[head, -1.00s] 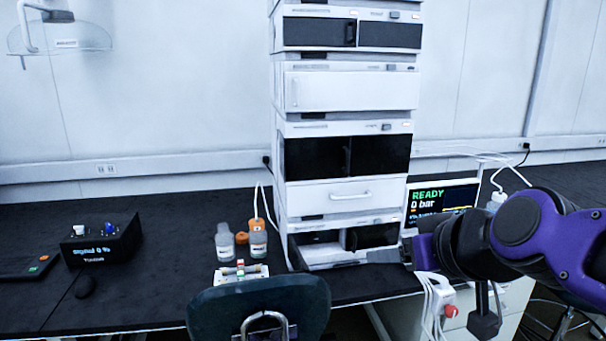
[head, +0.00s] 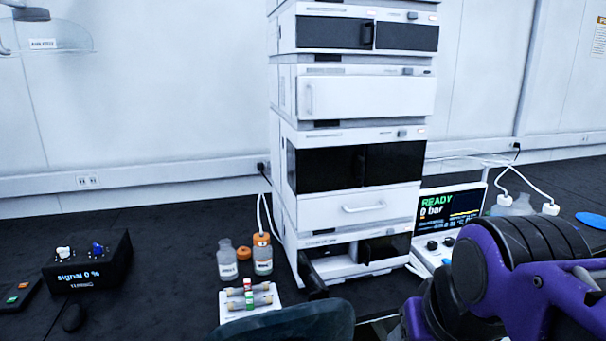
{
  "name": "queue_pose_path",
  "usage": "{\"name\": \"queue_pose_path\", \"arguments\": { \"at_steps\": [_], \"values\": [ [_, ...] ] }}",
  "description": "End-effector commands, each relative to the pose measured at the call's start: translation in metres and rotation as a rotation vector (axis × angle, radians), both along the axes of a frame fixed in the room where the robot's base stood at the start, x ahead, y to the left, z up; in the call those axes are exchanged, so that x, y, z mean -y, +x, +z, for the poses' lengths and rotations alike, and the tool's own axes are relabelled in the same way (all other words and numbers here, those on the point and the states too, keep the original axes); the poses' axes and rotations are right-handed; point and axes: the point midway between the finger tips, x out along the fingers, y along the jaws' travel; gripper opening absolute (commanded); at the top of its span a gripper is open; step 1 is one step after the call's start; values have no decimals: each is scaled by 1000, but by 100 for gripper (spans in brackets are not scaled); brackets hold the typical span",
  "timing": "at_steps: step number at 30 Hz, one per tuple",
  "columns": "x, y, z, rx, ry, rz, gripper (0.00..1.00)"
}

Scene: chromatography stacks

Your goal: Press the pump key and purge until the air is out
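The pump controller screen (head: 449,211) stands right of the stack and reads READY and 0 bar. Its white base (head: 432,250) carries dark knobs; any key there is too small to tell, and my arm covers part of it. The bottom stack module (head: 345,262) has an open dark front bay. A clear bottle (head: 227,262) and an orange-capped bottle (head: 262,258) with white tubing stand left of it. Air in the tubing cannot be made out. My purple and black arm fills the lower right; my gripper's fingertips do not show.
A white tray (head: 235,314) with small columns lies before the bottles. A dark chair back (head: 290,326) stands at the front edge. A black box (head: 88,262) reading signal 0 % sits left. Bench between box and bottles is clear.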

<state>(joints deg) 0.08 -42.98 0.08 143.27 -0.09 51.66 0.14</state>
Motion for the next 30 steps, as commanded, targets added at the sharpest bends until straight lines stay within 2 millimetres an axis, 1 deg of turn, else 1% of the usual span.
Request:
{"name": "queue_pose_path", "arguments": {
  "at_steps": [2,3,11,30],
  "values": [
    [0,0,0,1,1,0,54],
    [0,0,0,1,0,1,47],
    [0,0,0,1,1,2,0],
    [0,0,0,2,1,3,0]
  ]
}}
